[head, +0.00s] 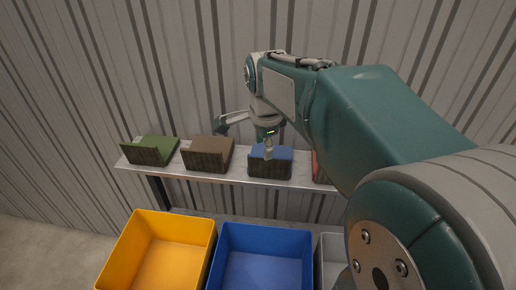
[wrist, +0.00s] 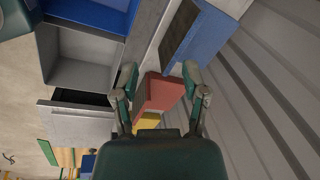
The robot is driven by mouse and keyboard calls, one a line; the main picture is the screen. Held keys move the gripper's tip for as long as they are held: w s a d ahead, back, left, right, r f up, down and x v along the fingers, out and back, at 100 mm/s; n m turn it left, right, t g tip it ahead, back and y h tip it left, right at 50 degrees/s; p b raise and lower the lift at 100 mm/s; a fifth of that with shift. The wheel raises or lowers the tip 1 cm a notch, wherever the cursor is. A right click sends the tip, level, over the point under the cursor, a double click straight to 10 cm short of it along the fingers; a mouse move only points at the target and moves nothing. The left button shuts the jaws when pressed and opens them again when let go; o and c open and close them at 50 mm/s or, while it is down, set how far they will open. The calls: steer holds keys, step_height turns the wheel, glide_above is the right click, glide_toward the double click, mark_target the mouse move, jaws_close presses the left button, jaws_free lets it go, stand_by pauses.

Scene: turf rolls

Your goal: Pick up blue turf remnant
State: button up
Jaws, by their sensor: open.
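The blue turf remnant (head: 271,163) sits on a narrow light shelf, with a blue top and a dark ribbed front. In the wrist view the blue remnant (wrist: 212,38) lies beyond the fingertips, toward the upper right. My gripper (head: 245,134) is open and empty at the blue remnant, one finger overlapping its top in the head view and the other out to the left. In the wrist view my gripper (wrist: 160,76) has its fingers spread. Whether a finger touches the remnant I cannot tell.
The shelf (head: 223,178) also holds a green remnant (head: 152,150), a brown remnant (head: 208,154) and a red remnant (wrist: 158,92), partly hidden by my arm in the head view. Below stand a yellow bin (head: 133,245), a blue bin (head: 222,255) and a grey bin (wrist: 75,75). A corrugated wall (head: 120,75) rises behind.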

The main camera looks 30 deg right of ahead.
steer(key=w+d+m, duration=0.1)
steer(key=w+d+f+m, duration=0.1)
steer(key=m, duration=0.1)
steer(key=w+d+f+m+g, duration=0.1)
steer(key=w+d+m, duration=0.1)
glide_above(270, 178)
steer(key=shift+m, duration=0.3)
steer(key=f, duration=0.4)
steer(key=shift+a+f, duration=0.25)
steer(key=shift+f, duration=0.1)
steer(key=shift+w+d+f, duration=0.1)
steer(key=shift+d+f, duration=0.05)
steer(key=shift+f, duration=1.4)
steer(key=shift+w+d+f, duration=0.1)
steer(key=shift+f, duration=1.4)
jaws_close()
